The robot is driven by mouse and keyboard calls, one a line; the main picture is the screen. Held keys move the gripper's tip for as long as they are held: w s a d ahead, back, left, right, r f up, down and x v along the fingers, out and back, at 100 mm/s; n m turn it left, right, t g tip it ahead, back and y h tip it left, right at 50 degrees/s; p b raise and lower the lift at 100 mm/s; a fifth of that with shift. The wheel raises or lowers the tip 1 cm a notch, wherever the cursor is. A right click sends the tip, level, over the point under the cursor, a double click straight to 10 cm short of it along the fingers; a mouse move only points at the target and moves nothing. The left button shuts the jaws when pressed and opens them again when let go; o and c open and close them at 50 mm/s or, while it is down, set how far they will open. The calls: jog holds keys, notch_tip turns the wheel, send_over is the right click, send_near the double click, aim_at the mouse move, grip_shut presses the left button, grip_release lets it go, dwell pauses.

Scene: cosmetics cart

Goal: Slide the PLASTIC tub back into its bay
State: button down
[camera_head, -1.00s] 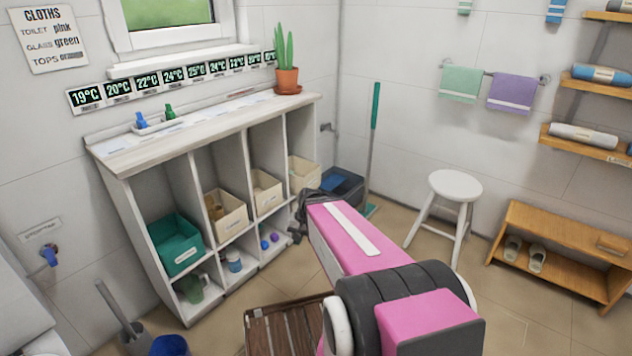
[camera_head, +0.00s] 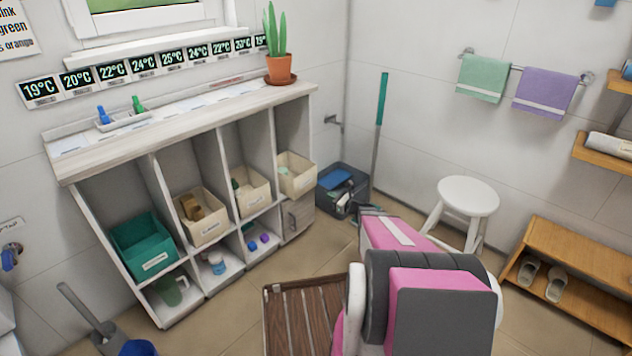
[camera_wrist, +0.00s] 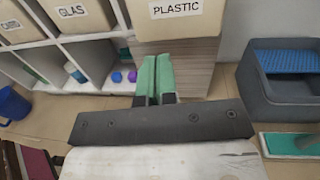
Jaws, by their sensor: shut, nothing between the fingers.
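The PLASTIC tub (camera_wrist: 200,28) is a cream box with a white label, at the top of the wrist view and cut off by its edge. In the head view, the rightmost cream tub (camera_head: 298,178) sits in the far right bay (camera_head: 293,125) of the shelf unit, its front sticking out a little. My gripper (camera_wrist: 158,62) is shut and empty, its green fingers side by side. In the wrist view the fingertips appear just below the tub's front; whether they touch anything is unclear. In the head view, my gripper is mostly hidden behind my pink arm.
A cream GLAS tub (camera_wrist: 75,14) stands left of the PLASTIC tub. A dark grey bin (camera_head: 343,188) with blue contents stands right of the shelf. A green-handled mop (camera_head: 381,125) leans in the corner, and a white stool (camera_head: 467,195) stands further right.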

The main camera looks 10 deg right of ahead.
jog(key=d, duration=0.1)
send_near(305, 182)
jog(key=shift+m+t, duration=0.3)
jog(key=shift+m, duration=0.1)
jog(key=x, duration=0.7)
jog(key=shift+a+f, duration=0.2)
jog(key=shift+a, duration=0.15)
jog(key=x, duration=0.6)
jog(key=shift+w+a+f, duration=0.1)
jog(key=shift+w, duration=0.15)
jog(key=shift+s, duration=0.15)
